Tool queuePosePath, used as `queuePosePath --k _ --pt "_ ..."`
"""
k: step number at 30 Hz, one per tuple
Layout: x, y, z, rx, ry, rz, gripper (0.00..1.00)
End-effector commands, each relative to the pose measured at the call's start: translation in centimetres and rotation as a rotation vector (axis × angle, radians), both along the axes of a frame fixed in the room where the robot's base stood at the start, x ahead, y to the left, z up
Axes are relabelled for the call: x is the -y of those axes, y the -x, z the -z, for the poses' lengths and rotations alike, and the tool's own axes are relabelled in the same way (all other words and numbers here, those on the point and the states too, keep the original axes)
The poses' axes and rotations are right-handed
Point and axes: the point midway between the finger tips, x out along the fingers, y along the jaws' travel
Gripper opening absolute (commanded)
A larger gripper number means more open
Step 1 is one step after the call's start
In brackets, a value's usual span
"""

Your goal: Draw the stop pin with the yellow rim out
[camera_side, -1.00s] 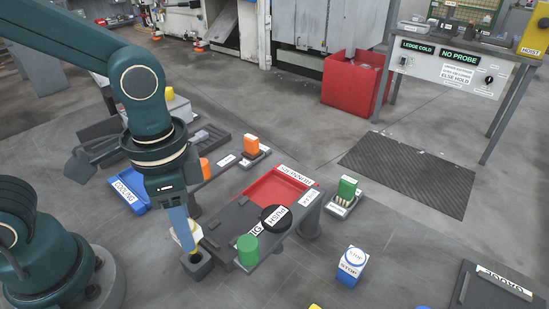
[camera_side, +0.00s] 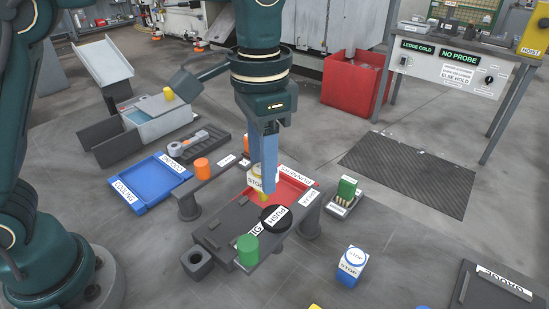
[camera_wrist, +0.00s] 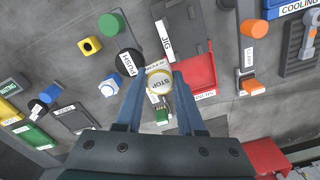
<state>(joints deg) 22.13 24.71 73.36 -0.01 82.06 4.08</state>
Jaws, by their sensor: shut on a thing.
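The stop pin, a white piece marked STOP with a yellow rim, is held between the fingers of my gripper (camera_side: 265,165). In the side view the stop pin (camera_side: 256,183) hangs at the fingertips, with a yellow lower end, in front of the red tray. In the wrist view the round top of the stop pin (camera_wrist: 158,82) faces the camera between both fingers (camera_wrist: 158,95). The grey socket block (camera_side: 197,263) at the jig's left end stands with its hole empty. The jig (camera_side: 213,238) carries a black PUSH button (camera_side: 274,217).
A green cylinder (camera_side: 247,250) stands at the jig's front edge. The red tray (camera_side: 299,182) lies behind the held pin. A separate STOP button (camera_side: 350,266) stands on clear floor at right.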

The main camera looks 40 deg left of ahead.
Motion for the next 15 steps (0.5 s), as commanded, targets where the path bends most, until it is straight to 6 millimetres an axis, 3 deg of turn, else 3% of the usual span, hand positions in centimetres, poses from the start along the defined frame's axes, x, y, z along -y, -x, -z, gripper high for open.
queuePosePath --k 6,15 --pt "1.4 -1.8 -1.2 0.002 0.001 -0.015 0.0" --pt "5.9 -1.2 -1.4 0.001 0.0 0.016 0.0"
